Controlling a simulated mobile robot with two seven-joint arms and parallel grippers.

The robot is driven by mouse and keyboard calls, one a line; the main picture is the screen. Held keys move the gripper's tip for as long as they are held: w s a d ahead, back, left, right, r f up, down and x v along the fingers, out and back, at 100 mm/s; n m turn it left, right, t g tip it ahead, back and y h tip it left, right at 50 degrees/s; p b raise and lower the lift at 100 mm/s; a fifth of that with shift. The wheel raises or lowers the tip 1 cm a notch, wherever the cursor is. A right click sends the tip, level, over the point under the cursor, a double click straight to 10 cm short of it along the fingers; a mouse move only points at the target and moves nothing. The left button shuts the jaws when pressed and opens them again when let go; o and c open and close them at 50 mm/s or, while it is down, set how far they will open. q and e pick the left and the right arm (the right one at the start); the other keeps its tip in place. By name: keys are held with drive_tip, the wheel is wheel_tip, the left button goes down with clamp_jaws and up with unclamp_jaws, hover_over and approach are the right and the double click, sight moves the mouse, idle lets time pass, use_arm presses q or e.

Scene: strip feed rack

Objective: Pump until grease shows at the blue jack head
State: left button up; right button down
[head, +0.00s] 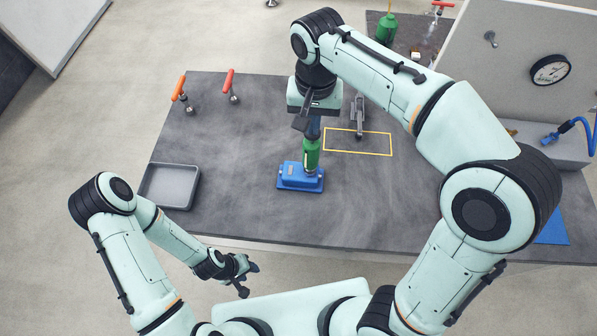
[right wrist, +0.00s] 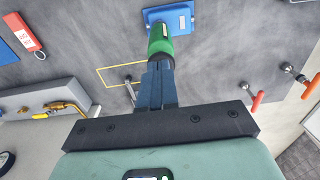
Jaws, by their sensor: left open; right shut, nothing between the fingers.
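A blue block-shaped base (head: 290,184), which I take to be the jack head, sits on the dark table. A green cylinder (head: 311,157) stands upright on it. In the right wrist view the blue base (right wrist: 172,14) and green cylinder (right wrist: 160,42) lie straight ahead of the fingers. My right gripper (head: 313,130) is directly above the green cylinder, shut with nothing between its fingers. Its fingertips (right wrist: 158,64) overlap the cylinder's top in view; I cannot tell whether they touch. No grease is visible. My left gripper (head: 243,277) is open and empty, in front of the table's front edge.
A grey tray (head: 194,190) lies at the table's left. Two orange-red handled levers (head: 180,90) (head: 231,84) stand at the back left. A grey lever (head: 359,118) stands by a yellow outline (head: 391,144). A gauge (head: 550,69) and blue hose (head: 566,131) are at right. The front middle is clear.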

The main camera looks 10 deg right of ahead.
use_arm(q)
drive_tip(key=shift+s, duration=0.1)
use_arm(e)
drive_tip(key=shift+f+b, duration=0.3)
drive_tip(key=shift+f, duration=0.4)
use_arm(q)
drive_tip(key=shift+s+f, duration=0.45)
use_arm(e)
drive_tip(key=shift+s, duration=0.15)
drive_tip(key=shift+f, duration=0.1)
drive_tip(key=shift+f+b, duration=0.3)
drive_tip(key=shift+f, duration=0.3)
drive_tip(key=shift+w+r+p, duration=0.15)
drive_tip(key=shift+r+p, duration=0.3)
drive_tip(key=shift+r, duration=0.3)
drive_tip(key=shift+w+r+p, duration=0.1)
drive_tip(key=shift+r+p, duration=0.3)
drive_tip(key=shift+r, duration=0.35)
use_arm(q)
drive_tip(key=shift+w+r, duration=0.65)
drive_tip(key=shift+w, duration=0.3)
drive_tip(key=shift+s, duration=0.2)
use_arm(e)
drive_tip(key=shift+s, duration=0.2)
use_arm(q)
drive_tip(key=shift+w, duration=0.1)
use_arm(e)
drive_tip(key=shift+w, duration=0.1)
